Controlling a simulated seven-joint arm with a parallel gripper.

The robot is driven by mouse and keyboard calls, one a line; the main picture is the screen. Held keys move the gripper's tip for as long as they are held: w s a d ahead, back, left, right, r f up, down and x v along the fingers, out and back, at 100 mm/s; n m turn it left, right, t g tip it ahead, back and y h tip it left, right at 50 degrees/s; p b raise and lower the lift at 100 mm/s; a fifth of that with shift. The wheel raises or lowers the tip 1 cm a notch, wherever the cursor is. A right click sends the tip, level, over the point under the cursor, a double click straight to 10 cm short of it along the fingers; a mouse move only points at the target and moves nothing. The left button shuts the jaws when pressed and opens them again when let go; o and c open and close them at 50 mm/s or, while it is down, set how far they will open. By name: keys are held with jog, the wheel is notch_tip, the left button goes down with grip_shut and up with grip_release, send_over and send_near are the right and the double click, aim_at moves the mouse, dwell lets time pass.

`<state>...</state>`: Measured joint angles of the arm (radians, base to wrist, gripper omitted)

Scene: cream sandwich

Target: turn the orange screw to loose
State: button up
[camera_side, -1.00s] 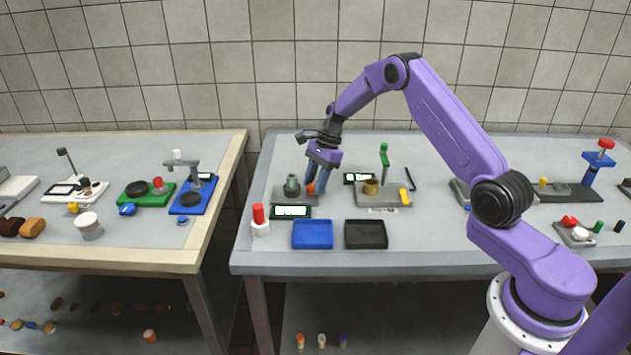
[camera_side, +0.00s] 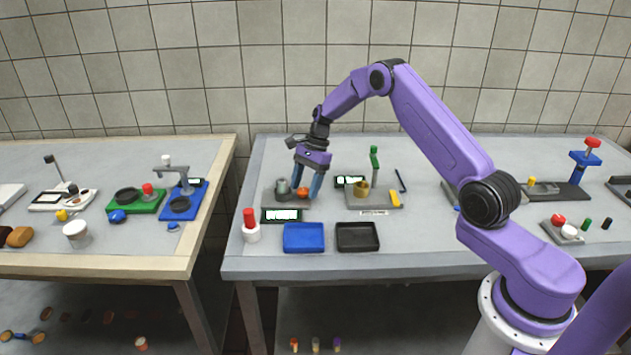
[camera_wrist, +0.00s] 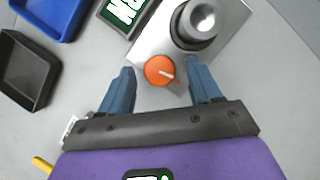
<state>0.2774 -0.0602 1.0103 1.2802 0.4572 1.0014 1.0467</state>
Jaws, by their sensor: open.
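The orange screw (camera_wrist: 159,70) is a round orange knob with a pale pointer line, set on a grey metal base plate (camera_wrist: 226,22). It also shows in the side view (camera_side: 302,191). The pointer runs from the knob's middle toward its lower right edge in the wrist view. My gripper (camera_wrist: 161,82) is open, its two blue fingers on either side of the knob with gaps. In the side view my gripper (camera_side: 306,188) points down over the plate. A grey metal cylinder (camera_wrist: 200,20) stands on the same plate beside the knob.
A display with a green-edged screen (camera_side: 288,216) stands in front of the plate. A blue tray (camera_side: 303,238) and a black tray (camera_side: 358,237) lie nearer the front. A red-topped white bottle (camera_side: 250,226) is at the left. A fixture with a green handle (camera_side: 375,160) stands to the right.

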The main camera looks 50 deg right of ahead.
jog(key=shift+s+m+t, duration=0.15)
jog(key=shift+m+t, duration=0.25)
jog(key=shift+m, duration=0.5)
jog(key=shift+d+r+m, duration=0.15)
jog(key=shift+r+m, duration=0.15)
jog(key=shift+m, duration=0.2)
jog(key=v, duration=1.7)
jog(key=s+a+r+n+g+h, duration=0.1)
jog(key=s+a+n, duration=0.25)
jog(key=a, duration=0.35)
jog(key=s+a+r+n, duration=0.1)
jog(key=s+a+n, duration=0.2)
jog(key=a+n, duration=0.25)
jog(key=s+a+n+h, duration=0.2)
jog(key=s+a+n, duration=0.6)
jog(key=s, duration=0.6)
jog(key=shift+a+r+n, duration=0.3)
jog(key=shift+a+r, duration=0.05)
jog(key=shift+a, duration=0.2)
jog(key=shift+g, duration=0.3)
